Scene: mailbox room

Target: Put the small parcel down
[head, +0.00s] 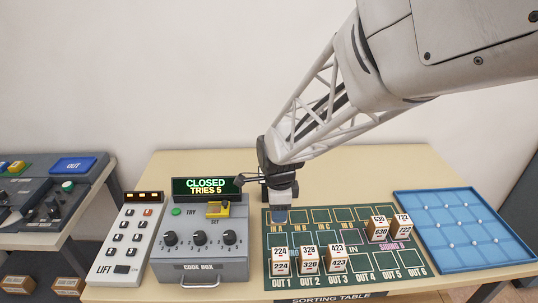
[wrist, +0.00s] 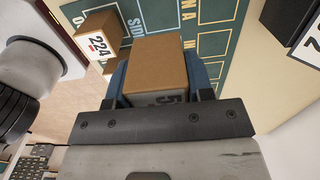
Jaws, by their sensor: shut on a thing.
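My gripper (head: 281,214) is over the left part of the green sorting mat (head: 352,279), near the back-row squares. In the wrist view its blue fingers are shut on a small brown parcel (wrist: 157,60). The parcel's white label shows a digit that looks like 5; the rest is hidden by the gripper. In the head view the held parcel is hidden or too small to make out. I cannot tell whether it touches the mat. A parcel marked 224 (head: 280,262) stands at OUT 1, and shows left of the held one in the wrist view (wrist: 92,33).
Parcels 328 (head: 309,260) and 423 (head: 337,259) stand at OUT 2 and OUT 3. Two more parcels (head: 378,228) (head: 402,226) stand at the mat's right. The grey code box (head: 200,266) reads CLOSED. A blue tray (head: 460,225) lies right. The mat's middle squares look bare.

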